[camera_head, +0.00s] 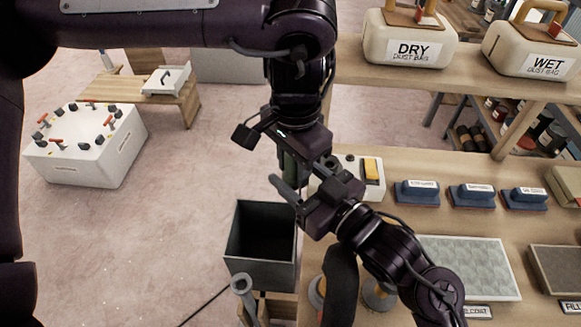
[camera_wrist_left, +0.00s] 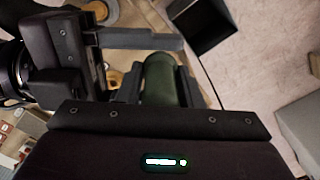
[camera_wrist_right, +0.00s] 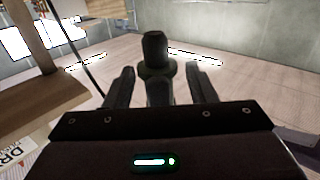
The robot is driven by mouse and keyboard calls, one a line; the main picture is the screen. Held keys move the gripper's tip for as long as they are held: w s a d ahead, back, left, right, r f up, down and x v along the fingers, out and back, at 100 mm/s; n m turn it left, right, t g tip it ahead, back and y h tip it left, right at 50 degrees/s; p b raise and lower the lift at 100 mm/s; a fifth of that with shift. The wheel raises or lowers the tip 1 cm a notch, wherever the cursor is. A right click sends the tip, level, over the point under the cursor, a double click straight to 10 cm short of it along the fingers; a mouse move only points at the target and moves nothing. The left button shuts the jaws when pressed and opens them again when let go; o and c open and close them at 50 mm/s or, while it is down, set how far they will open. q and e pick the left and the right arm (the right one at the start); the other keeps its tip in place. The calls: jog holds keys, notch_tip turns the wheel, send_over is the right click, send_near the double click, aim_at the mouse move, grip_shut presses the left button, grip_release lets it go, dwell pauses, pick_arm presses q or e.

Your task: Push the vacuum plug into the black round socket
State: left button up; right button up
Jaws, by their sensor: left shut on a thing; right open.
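My left gripper (camera_wrist_left: 158,84) is shut on a dark green cylinder (camera_wrist_left: 160,75), apparently the vacuum plug. In the head view this cylinder (camera_head: 290,167) shows only partly, below my left wrist. My right gripper (camera_head: 298,184) is open, close beside it and just below my left gripper. In the right wrist view a dark upright cylinder with a wider collar (camera_wrist_right: 154,50) stands between and beyond the open right fingers (camera_wrist_right: 163,85); I cannot tell whether they touch it. I cannot make out the black round socket; my grippers cover part of the bench edge.
A white box with a yellow switch (camera_head: 371,170) stands on the bench behind my right gripper. Blue-based blocks (camera_head: 471,195) and a pale panel (camera_head: 465,265) lie to its right. A dark open bin (camera_head: 259,274) is below left. Dust bags (camera_head: 408,40) stand on the upper shelf.

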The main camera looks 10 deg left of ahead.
jog(key=shift+x, duration=0.85)
jog(key=shift+c, duration=0.2)
jog(key=c, duration=0.7)
pick_arm(q)
jog(key=o, duration=1.1)
pick_arm(e)
jog(key=shift+c, duration=0.8)
pick_arm(q)
jog(key=shift+o, duration=0.2)
